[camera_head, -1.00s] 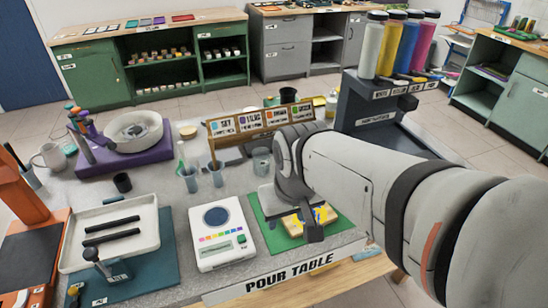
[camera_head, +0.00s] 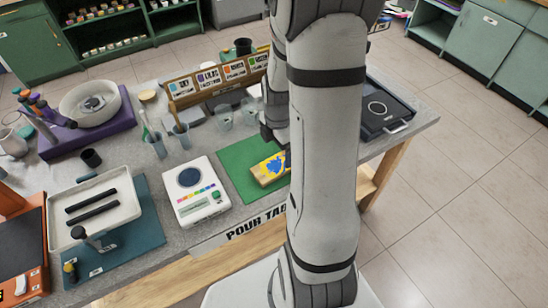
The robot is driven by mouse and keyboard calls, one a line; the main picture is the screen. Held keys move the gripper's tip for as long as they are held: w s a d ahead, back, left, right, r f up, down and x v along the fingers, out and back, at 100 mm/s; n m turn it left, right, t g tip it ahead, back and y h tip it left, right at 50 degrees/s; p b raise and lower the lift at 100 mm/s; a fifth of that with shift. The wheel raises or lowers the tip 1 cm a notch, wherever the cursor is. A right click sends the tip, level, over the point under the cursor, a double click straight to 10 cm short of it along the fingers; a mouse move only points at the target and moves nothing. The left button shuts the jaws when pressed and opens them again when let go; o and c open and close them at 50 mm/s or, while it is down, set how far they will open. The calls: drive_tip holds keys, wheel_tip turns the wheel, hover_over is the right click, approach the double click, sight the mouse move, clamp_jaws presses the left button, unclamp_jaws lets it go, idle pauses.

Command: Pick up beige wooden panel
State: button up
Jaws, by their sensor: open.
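The beige wooden panel (camera_head: 270,169), with yellow and blue paint on its top, lies on the green mat (camera_head: 236,160) near the front edge of the pour table. My gripper (camera_head: 287,158) is mostly hidden behind my own upright arm. A dark part of it shows at the right end of the panel, and I cannot tell whether it touches. It is open, and the panel appears to rest on the mat. The panel's right end is hidden by the gripper and arm.
A white scale (camera_head: 195,194) stands just left of the mat. Behind are a rack of labelled cards (camera_head: 220,78) and clear cups (camera_head: 223,117). A white tray (camera_head: 95,210) with two black bars is at left. A dark tray (camera_head: 385,108) is at right.

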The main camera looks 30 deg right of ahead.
sight(276, 165)
wheel_tip(276, 165, down, 2)
drive_tip(key=shift+d+f, duration=0.1)
drive_tip(key=shift+f, duration=0.1)
drive_tip(key=shift+w+f+p, duration=0.2)
drive_tip(key=shift+f+p, duration=0.15)
drive_tip(key=shift+f, duration=1.1)
drive_tip(key=shift+w+f+p, duration=0.15)
drive_tip(key=shift+f+p, duration=0.15)
drive_tip(key=shift+f, duration=1.1)
drive_tip(key=shift+c, duration=0.5)
drive_tip(key=c, duration=1)
drive_tip(key=shift+r, duration=0.1)
